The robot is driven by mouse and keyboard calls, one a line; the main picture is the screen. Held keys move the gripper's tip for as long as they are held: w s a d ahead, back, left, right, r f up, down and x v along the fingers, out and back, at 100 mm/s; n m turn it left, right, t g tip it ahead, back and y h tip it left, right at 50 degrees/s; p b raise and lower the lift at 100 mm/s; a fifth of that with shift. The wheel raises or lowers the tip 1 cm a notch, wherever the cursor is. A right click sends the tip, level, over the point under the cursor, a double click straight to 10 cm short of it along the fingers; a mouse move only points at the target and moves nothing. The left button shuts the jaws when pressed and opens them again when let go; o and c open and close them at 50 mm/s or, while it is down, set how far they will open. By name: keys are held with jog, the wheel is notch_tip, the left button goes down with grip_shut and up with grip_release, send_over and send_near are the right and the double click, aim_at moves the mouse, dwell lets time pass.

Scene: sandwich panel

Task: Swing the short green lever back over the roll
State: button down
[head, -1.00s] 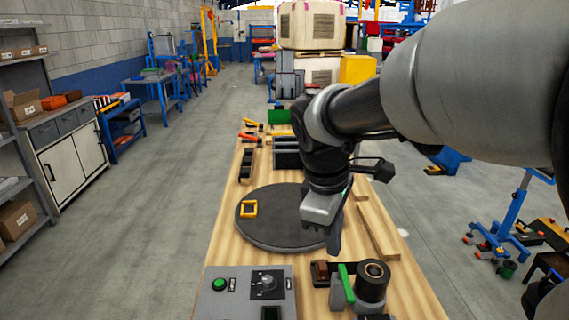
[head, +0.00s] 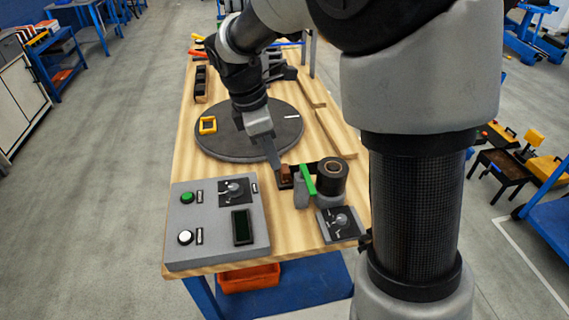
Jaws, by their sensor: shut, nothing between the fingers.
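The short green lever (head: 308,180) sits on top of a grey post (head: 302,195), just left of the roll. It points away to the back left and does not lie over the roll. The roll (head: 333,174) is a dark ring with a tan core, on a grey stand. My gripper (head: 275,162) is shut and empty, pointing down at the front edge of the turntable. Its tips are close to a brown block (head: 286,172) left of the lever; I cannot tell whether they touch it. A gap separates them from the lever.
A grey control panel (head: 218,250) with buttons and a dial fills the front left. A small dial plate (head: 341,224) lies in front of the roll. Wooden strips (head: 337,133) lie at the right edge.

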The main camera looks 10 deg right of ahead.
aim_at(307, 183)
jog(key=d+f, duration=0.6)
jog(key=f, duration=0.2)
jog(key=shift+f, duration=0.25)
